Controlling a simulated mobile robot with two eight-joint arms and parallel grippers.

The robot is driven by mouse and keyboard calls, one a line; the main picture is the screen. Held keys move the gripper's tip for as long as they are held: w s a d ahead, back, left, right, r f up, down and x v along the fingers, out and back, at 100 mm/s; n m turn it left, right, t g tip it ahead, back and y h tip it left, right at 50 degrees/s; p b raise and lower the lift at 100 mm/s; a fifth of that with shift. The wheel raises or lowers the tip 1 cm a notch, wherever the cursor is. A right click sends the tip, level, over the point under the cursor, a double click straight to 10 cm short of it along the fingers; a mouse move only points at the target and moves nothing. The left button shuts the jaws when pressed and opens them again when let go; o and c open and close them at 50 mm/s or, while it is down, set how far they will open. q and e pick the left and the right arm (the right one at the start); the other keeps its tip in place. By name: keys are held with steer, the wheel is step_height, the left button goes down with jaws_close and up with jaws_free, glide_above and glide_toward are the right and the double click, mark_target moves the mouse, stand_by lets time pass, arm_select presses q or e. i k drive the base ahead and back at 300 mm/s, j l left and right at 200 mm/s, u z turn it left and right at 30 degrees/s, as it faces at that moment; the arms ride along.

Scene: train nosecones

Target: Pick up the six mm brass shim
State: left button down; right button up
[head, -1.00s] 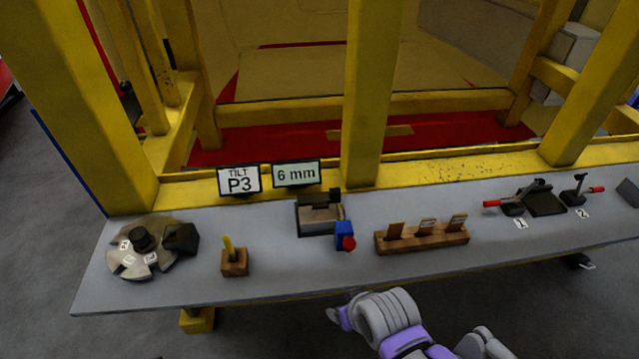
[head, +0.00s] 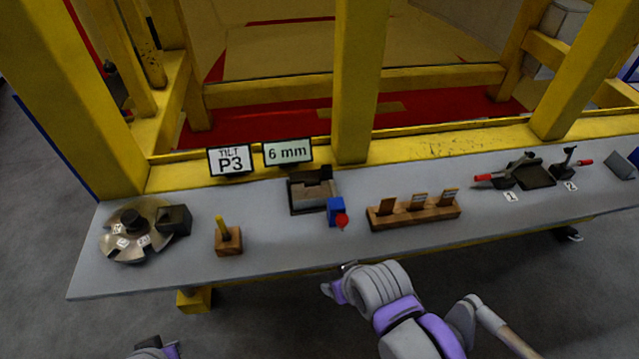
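Three small brass shims stand upright in slots of a wooden rack (head: 415,217) on the grey bench, in the head view: a left shim (head: 387,206), a middle shim (head: 418,201) and a right shim (head: 448,197). Their labels are too small to read, so I cannot tell which is six mm. A sign (head: 288,152) behind reads "6 mm". My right gripper (head: 336,286) is in front of the bench's front edge, below and left of the rack, apart from the shims. Part of my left gripper (head: 157,350) shows at the bottom edge. I cannot see whether either is open.
On the bench (head: 285,255) stand a slotted metal disc (head: 130,235), a wooden block with a yellow peg (head: 228,240), a dark metal fixture (head: 311,191) with a blue and red part, and red-handled clamps (head: 515,175). Yellow posts (head: 360,80) rise behind. The bench front is clear.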

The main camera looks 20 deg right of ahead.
mark_target(418, 201)
steer(key=k+z, duration=0.1)
steer(key=z, duration=0.4)
steer(key=l+z, duration=0.1)
steer(key=z, duration=0.35)
steer(key=k+l+z, duration=0.15)
steer(key=z, duration=0.35)
